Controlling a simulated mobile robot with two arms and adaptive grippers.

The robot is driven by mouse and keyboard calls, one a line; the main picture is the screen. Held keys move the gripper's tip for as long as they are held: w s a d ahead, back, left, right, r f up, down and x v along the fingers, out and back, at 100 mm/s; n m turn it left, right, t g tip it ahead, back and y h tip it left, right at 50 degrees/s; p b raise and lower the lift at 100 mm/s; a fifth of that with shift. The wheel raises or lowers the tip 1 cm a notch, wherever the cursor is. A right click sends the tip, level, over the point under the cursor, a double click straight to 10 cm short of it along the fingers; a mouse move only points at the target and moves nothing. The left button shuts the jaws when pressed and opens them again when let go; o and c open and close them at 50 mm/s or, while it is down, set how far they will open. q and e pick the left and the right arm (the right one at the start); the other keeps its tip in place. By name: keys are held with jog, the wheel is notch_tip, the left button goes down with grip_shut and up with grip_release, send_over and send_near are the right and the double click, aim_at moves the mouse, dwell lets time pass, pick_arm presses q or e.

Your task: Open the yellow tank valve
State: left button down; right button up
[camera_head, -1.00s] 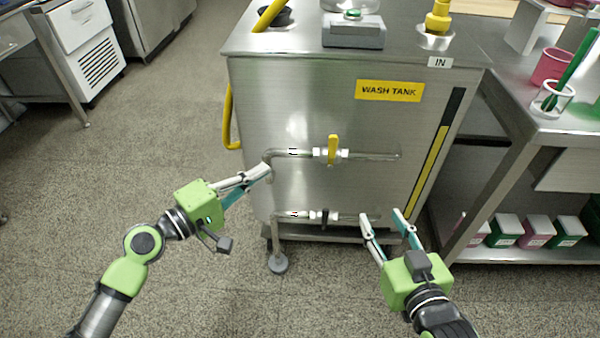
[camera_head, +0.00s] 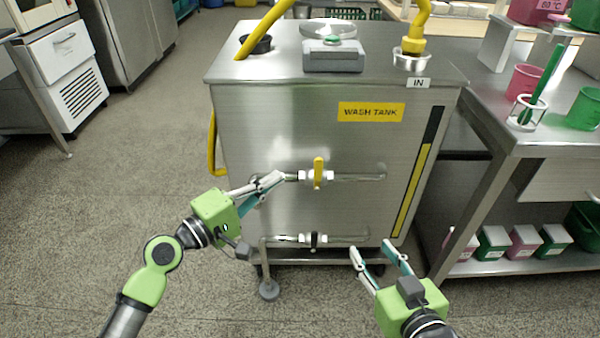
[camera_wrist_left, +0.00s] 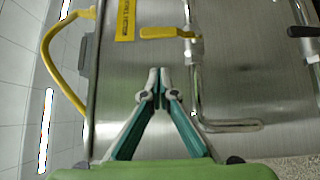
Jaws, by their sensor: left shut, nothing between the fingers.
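The yellow tank valve (camera_head: 318,172) is a lever on the upper pipe of the wash tank (camera_head: 290,130). In the head view its handle stands upright, across the horizontal pipe. In the left wrist view the yellow handle (camera_wrist_left: 170,32) lies ahead of the fingers, across the pipe. My left gripper (camera_head: 278,180) is shut and empty, its tips near the left part of the upper pipe, left of the valve; its fingertips (camera_wrist_left: 158,72) meet in the wrist view. My right gripper (camera_head: 377,250) is open and empty, low in front of the tank's lower right.
A black-handled valve (camera_head: 314,241) sits on the lower pipe. A yellow hose handle (camera_head: 212,145) curves along the tank's left side. A steel table (camera_head: 545,140) with beakers and boxes stands at the right. The floor at the left is free.

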aim_at(318, 169)
pick_arm(q)
jog(key=w+d, duration=0.2)
jog(key=d, duration=0.4)
pick_arm(e)
jog(key=shift+s+d+f+g, duration=0.15)
jog(key=shift+s+f+g, duration=0.15)
jog(key=shift+f, duration=0.25)
jog(key=shift+s+d+f+g, duration=0.1)
jog(key=shift+s+f+g, duration=0.15)
jog(key=shift+f, duration=0.25)
pick_arm(q)
jog(key=shift+r, duration=0.15)
pick_arm(e)
jog(key=shift+s+f, duration=0.1)
